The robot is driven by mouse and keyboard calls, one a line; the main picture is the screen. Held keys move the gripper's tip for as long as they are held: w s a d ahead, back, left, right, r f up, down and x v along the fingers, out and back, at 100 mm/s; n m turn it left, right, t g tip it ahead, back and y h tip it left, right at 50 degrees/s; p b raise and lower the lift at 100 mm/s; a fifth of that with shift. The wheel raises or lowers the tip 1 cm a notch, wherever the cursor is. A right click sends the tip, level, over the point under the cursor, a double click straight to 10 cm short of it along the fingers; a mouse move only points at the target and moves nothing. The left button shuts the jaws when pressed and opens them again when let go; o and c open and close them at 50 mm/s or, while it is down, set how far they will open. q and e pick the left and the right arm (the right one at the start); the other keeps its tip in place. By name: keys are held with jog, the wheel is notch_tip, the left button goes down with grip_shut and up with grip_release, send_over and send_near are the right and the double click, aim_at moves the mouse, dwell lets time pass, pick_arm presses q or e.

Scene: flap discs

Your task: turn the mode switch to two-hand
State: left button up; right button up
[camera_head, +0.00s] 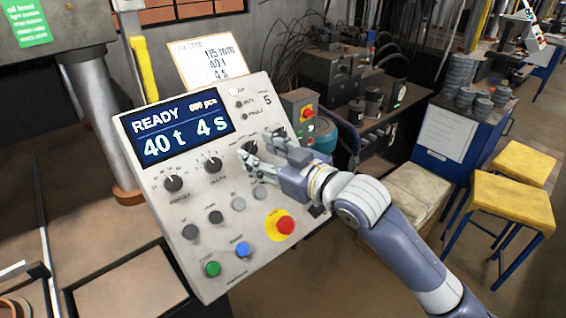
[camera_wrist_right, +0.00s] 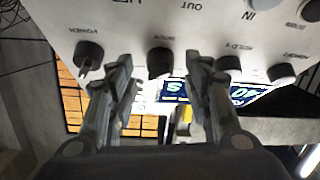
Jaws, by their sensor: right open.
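The control panel (camera_head: 150,125) shows READY, 40 t and 4 s on its screen. A row of dark knobs runs below the screen. The mode switch (camera_wrist_right: 160,62) is the dark knob between the power and dwell knobs in the right wrist view. In the head view it is partly hidden behind my fingers. My right gripper (camera_head: 260,147) is open at the panel face. In the wrist view its two fingers (camera_wrist_right: 162,82) stand on either side of the mode switch, with gaps visible. Whether they touch it, and its pointer setting, I cannot tell. My left gripper is out of view.
The power knob (camera_wrist_right: 88,54) is close beside one finger. A red emergency button (camera_head: 285,226), a blue button (camera_head: 243,250) and a green button (camera_head: 212,269) sit lower on the panel. Yellow-topped stools (camera_head: 512,200) and a blue cabinet (camera_head: 440,145) stand at the right.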

jog(key=v, duration=1)
jog(key=shift+s+d, duration=0.15)
jog(key=shift+s, duration=0.1)
